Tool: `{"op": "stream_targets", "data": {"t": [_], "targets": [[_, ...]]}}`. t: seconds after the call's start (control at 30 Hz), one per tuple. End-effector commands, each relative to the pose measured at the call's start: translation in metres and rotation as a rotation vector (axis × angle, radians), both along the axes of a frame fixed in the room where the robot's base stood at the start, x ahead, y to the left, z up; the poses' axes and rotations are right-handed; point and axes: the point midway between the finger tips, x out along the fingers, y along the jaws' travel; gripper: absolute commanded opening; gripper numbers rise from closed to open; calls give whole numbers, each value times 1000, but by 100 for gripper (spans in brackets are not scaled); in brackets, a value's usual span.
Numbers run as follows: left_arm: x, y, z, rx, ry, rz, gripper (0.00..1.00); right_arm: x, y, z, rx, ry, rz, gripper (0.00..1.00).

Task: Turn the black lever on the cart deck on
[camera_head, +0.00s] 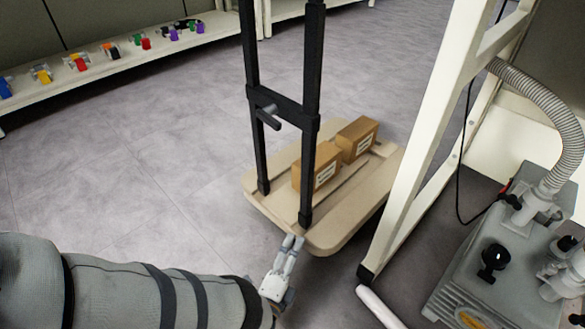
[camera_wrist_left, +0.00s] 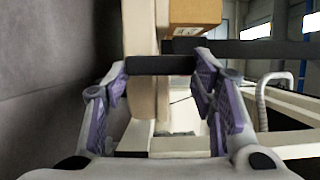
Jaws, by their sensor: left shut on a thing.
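The cart deck (camera_head: 345,225) is a pale board with rounded corners on the floor, with a black upright frame (camera_head: 312,150). My left gripper (camera_head: 292,243) is at the deck's near corner, close to the foot of the nearer post. In the left wrist view, a short black bar, which I take to be the black lever (camera_wrist_left: 160,65), spans between the fingertips of my left gripper. The gripper is shut on it. The fingers hide its two ends, and I cannot make out the lever in the head view. My right gripper is not in view.
Two cardboard boxes (camera_head: 318,168) (camera_head: 357,138) sit on the deck. A white stand (camera_head: 430,130) and a grey pump (camera_head: 500,265) with a hose are at the right. A shelf of small coloured items (camera_head: 110,58) is at the back left. The floor at left is clear.

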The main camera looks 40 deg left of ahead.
Motion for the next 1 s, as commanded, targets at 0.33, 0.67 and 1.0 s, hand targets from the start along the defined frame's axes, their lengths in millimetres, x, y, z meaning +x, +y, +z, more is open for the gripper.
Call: {"op": "stream_targets", "data": {"t": [0.33,0.67,1.0], "targets": [[0,1,0,2,1,1,72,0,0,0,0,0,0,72],[-8,-2,-1,-1,3,1,72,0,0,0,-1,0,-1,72],[-67,-21,-1,1,3,0,72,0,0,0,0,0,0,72]]}}
